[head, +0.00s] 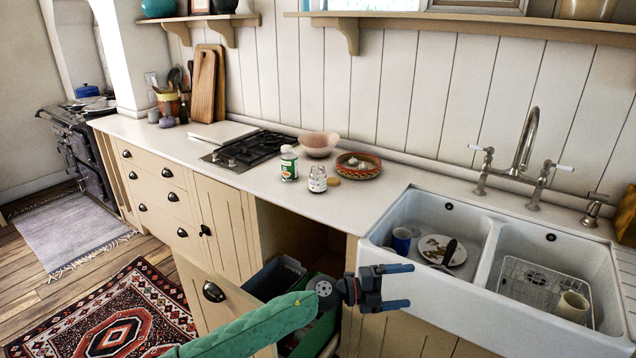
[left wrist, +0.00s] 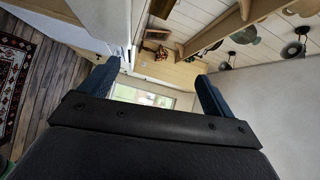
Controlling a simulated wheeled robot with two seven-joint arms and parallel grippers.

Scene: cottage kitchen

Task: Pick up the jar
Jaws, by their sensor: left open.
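A small glass jar (head: 317,179) with a pale label stands upright on the white counter, between the hob and the sink. My left gripper (head: 398,286) is open and empty, low in front of the counter near the sink's front left corner. It is apart from the jar, which is farther back and to the left. In the left wrist view, nothing is between the open fingers (left wrist: 158,88), and I cannot make out the jar. My right gripper is in neither view.
A patterned bowl (head: 358,165) and a pink bowl (head: 319,144) stand behind the jar. A small tan round thing (head: 334,181) lies beside it. The double sink (head: 400,240) holds dishes. A cupboard door (head: 215,300) stands open below, with bins (head: 275,278) inside.

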